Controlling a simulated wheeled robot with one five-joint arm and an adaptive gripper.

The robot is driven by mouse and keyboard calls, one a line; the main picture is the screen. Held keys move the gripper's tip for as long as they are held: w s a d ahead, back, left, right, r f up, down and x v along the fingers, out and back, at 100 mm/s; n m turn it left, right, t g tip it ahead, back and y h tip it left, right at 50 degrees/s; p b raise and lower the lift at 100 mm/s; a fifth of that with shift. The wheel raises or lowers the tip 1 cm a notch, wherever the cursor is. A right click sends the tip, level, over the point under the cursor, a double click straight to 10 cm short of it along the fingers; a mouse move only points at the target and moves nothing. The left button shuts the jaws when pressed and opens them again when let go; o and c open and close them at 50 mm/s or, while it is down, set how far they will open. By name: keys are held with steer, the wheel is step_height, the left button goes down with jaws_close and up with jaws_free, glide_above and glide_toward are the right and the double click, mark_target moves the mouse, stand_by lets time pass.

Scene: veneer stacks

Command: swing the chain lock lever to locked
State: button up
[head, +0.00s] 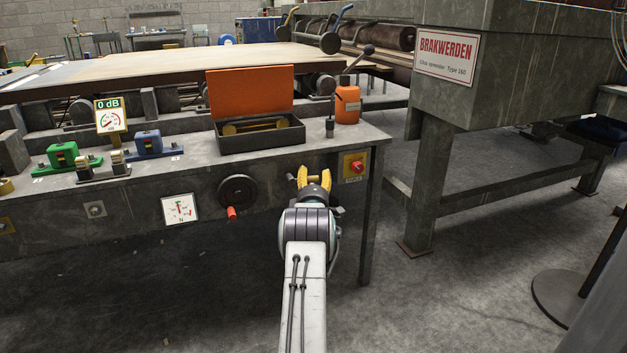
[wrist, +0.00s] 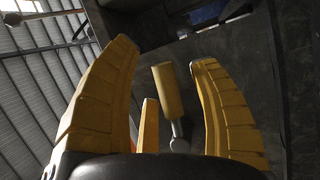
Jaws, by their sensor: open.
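In the wrist view, a dull yellow cylindrical handle (wrist: 168,90) on a short metal rod shows between the fingers of my gripper (wrist: 170,75). It looks like the chain lock lever, but no label on it can be read. My gripper's yellow fingers are spread apart, with a visible gap on both sides of the handle. In the head view, my gripper (head: 315,178) is at the bench front, left of the red button. There it mostly hides the lever and its mount, so the locked side cannot be told.
The grey bench (head: 352,137) carries an open box with an orange lid (head: 250,92), an orange oil can (head: 347,102) and green and blue clamps. A black handwheel (head: 238,191) with a red knob and a red button (head: 356,167) sit on its front.

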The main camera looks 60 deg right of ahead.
steer(key=shift+o, duration=0.2)
steer(key=shift+d, duration=0.1)
jaws_close()
stand_by(0.5)
steer(key=shift+w+r, duration=0.1)
